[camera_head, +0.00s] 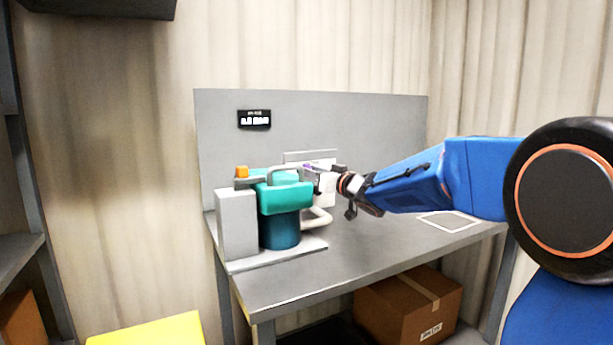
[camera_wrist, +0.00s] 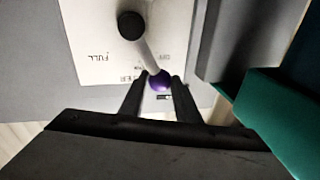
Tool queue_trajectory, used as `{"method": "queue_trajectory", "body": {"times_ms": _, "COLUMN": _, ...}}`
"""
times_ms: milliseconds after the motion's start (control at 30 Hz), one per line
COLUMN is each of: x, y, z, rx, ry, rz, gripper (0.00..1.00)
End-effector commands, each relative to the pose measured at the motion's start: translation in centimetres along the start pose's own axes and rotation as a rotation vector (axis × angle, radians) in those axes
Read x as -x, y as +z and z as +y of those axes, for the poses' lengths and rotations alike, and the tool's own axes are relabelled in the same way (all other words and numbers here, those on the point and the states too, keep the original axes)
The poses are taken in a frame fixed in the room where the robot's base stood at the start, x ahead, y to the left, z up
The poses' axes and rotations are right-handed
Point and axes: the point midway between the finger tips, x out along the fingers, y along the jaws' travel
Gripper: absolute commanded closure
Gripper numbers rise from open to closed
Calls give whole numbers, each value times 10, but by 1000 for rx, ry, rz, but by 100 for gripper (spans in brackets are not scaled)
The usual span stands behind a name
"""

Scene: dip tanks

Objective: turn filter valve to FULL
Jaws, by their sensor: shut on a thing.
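The filter valve shows in the wrist view as a grey lever (camera_wrist: 146,53) on a dark round hub (camera_wrist: 131,25), ending in a purple knob (camera_wrist: 159,82). It is mounted on a white plate (camera_wrist: 95,30) with a FULL mark on the left, what looks like an OFF mark on the right, and a partly covered label below. The lever slants down and right, away from FULL. My gripper (camera_wrist: 160,84) is shut on the purple knob, with a finger on each side. In the head view my gripper (camera_head: 322,172) reaches the white plate (camera_head: 326,190) from the right.
A teal canister unit (camera_head: 285,195) with a grey block (camera_head: 237,225) stands on the bench (camera_head: 350,270) just left of my gripper. A small dark display (camera_head: 254,119) hangs on the back panel. The bench's right side is mostly clear. A cardboard box (camera_head: 408,308) sits below.

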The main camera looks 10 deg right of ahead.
Motion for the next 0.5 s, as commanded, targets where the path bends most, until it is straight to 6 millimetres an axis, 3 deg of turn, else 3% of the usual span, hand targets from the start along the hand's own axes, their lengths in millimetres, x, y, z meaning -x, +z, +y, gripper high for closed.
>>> {"method": "queue_trajectory", "body": {"times_ms": 500, "x": 7, "y": -12, "z": 38, "rx": -480, "ry": 20, "rz": 94, "gripper": 100}}
